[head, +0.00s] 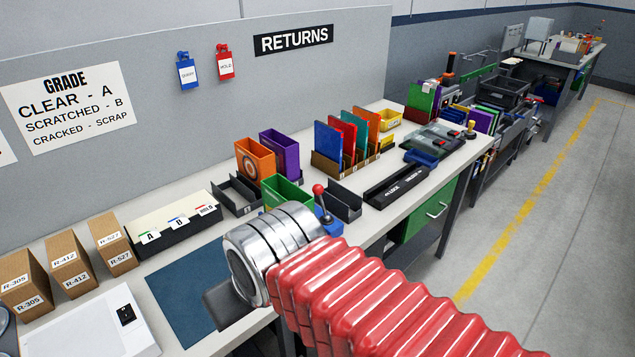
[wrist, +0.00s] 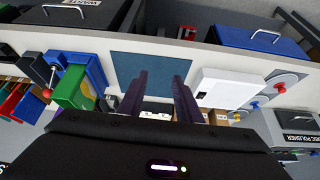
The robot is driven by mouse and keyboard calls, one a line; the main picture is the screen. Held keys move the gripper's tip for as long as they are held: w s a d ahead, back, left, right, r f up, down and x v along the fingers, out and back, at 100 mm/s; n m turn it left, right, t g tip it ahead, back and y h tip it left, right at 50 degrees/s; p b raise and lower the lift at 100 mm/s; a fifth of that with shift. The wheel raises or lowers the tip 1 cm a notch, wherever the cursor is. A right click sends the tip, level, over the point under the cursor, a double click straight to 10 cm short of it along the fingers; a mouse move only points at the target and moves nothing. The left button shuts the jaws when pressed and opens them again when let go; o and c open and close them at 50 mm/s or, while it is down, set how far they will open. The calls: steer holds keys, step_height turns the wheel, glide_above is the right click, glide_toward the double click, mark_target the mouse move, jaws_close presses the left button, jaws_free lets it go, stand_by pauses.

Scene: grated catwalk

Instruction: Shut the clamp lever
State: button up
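The clamp lever (head: 322,203) has a red ball knob on a thin stem. It stands up, leaning slightly, from a dark pivot on a blue clamp body (head: 331,227) beside a green case (head: 286,192). In the wrist view the lever (wrist: 51,82) is at the left, by the blue clamp body and the green case (wrist: 74,91). My gripper (wrist: 160,75) is open and empty, its two dark purple fingers apart over the blue mat (wrist: 150,65). It is well to one side of the lever and not touching it. In the head view my arm hides most of it.
Orange (head: 255,158) and purple (head: 279,153) cases stand behind the green case. A rack of coloured cases (head: 342,167) is further along the bench. Labelled boxes (head: 70,262) and a white device (head: 85,325) are at the left. The blue mat (head: 185,290) is bare.

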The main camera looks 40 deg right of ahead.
steer(key=shift+o, duration=0.5)
steer(key=shift+o, duration=0.6)
steer(key=shift+w+r, duration=0.1)
steer(key=shift+o, duration=0.5)
steer(key=shift+w+d+r, duration=0.15)
steer(key=shift+w, duration=0.05)
steer(key=w+d+r+n+g, duration=0.1)
steer(key=w+d+r, duration=0.2)
steer(key=w+d, duration=0.35)
steer(key=w+d+r+n, duration=0.1)
steer(key=w+d+r, duration=0.2)
steer(key=w+d, duration=0.55)
steer(key=d, duration=1)
steer(key=w+d+f+n, duration=0.1)
steer(key=w+d, duration=0.2)
steer(key=d, duration=0.8)
steer(key=shift+d+n, duration=0.3)
steer(key=shift+d, duration=0.1)
